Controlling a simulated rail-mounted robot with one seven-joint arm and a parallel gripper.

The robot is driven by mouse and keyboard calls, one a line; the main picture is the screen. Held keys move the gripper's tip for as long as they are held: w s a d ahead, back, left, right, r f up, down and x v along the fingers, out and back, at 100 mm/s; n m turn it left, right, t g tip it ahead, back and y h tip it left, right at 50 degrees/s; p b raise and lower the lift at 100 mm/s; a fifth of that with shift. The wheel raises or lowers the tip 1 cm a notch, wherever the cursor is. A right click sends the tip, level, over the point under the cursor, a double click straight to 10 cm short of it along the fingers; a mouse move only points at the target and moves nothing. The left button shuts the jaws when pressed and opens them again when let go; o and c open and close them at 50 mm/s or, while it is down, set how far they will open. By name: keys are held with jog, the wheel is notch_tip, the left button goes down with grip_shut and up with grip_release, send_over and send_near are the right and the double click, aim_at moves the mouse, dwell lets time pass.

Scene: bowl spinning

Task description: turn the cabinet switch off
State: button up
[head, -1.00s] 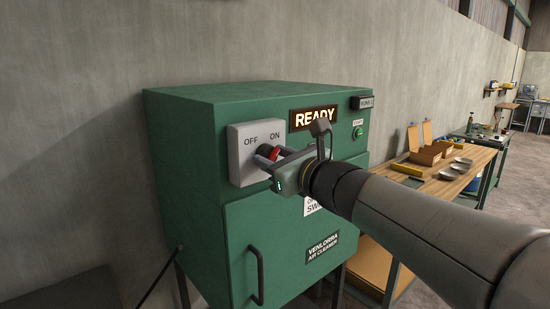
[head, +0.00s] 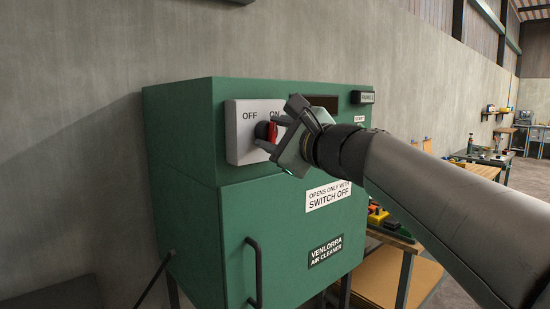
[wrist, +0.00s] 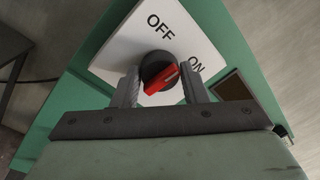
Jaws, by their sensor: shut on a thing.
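The green cabinet (head: 200,150) has a white switch plate (head: 240,150) marked OFF at left and ON at right. The plate's rotary switch is a dark knob with a red handle (head: 272,133). In the wrist view the red handle (wrist: 162,80) slants up and right, its end toward ON. My gripper (head: 278,135) is shut on the switch, with one finger on each side of the knob in the wrist view (wrist: 160,88). The gripper is tilted in the head view. The display panel (head: 322,102) is dark, its right part near my gripper. The cabinet door (head: 235,215) is shut.
The door has a vertical handle (head: 255,270) and a sign (head: 328,197) saying it opens only with the switch off. A wooden bench (head: 395,241) with items stands at right, partly behind my arm. A concrete wall (head: 80,100) is behind the cabinet.

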jog(key=n+b, duration=0.3)
jog(key=f+n+b, duration=0.1)
jog(key=n+b, duration=0.1)
jog(key=b, duration=0.1)
jog(key=shift+n+y+b, duration=0.3)
jog(key=shift+n, duration=0.1)
jog(key=n+b, duration=0.4)
jog(key=shift+w+r+n+g+y, duration=0.1)
jog(key=shift+r+n+g+y, duration=0.1)
jog(key=shift+n+g+y, duration=0.15)
jog(key=shift+n, duration=0.25)
jog(key=o, duration=0.9)
jog(key=shift+o, duration=0.2)
jog(key=shift+r, duration=0.1)
jog(key=shift+d, duration=0.1)
